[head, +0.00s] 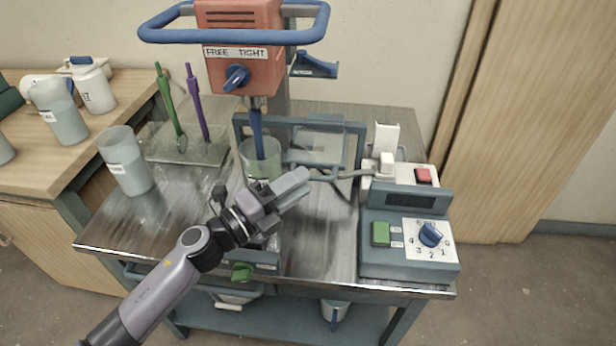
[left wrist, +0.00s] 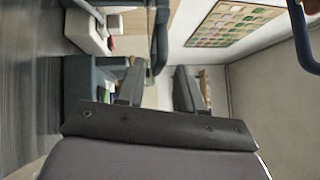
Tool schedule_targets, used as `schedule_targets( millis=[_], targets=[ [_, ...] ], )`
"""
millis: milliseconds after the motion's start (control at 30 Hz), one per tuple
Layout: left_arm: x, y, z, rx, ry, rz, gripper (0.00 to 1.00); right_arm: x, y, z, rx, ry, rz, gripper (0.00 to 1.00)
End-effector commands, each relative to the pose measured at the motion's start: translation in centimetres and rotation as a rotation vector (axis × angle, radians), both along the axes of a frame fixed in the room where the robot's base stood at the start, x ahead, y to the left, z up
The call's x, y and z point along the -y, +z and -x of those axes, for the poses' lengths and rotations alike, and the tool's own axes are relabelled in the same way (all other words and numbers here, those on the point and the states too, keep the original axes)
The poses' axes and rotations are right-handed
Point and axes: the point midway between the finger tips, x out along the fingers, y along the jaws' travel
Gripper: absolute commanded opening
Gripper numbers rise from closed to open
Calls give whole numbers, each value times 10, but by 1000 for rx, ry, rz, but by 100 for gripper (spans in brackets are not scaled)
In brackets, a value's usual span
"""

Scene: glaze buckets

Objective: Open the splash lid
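A clear panel in a blue-grey frame, which looks like the splash lid (head: 319,147), is behind and right of the clear bucket (head: 262,172) under the mixer head (head: 240,60). I cannot tell how the panel is hinged. My left gripper (head: 306,182) is in front of the panel, to the right of the bucket, and looks apart from both. It is pointed right and hides part of the bench. In the left wrist view its two fingers (left wrist: 157,90) stand apart with nothing between them. My right gripper is in neither view.
A control box (head: 410,243) with a blue dial and green button stands at the bench's right end. A white device (head: 386,160) with a cable is behind it. A jug (head: 125,165) and a tray (head: 185,150) with green and purple tools are left.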

Motion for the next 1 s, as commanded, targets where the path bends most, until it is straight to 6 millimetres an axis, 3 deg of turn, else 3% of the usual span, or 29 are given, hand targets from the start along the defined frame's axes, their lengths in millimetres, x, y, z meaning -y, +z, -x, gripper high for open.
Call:
schedule_targets(
  millis=[300,833,1000],
  targets=[
    [-25,-5,24,1,-2,0,37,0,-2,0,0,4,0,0],
    [-26,-4,24,-1,3,6,37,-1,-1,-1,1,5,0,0],
    [-39,2,22,-67,107,107,37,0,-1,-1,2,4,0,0]
  ],
)
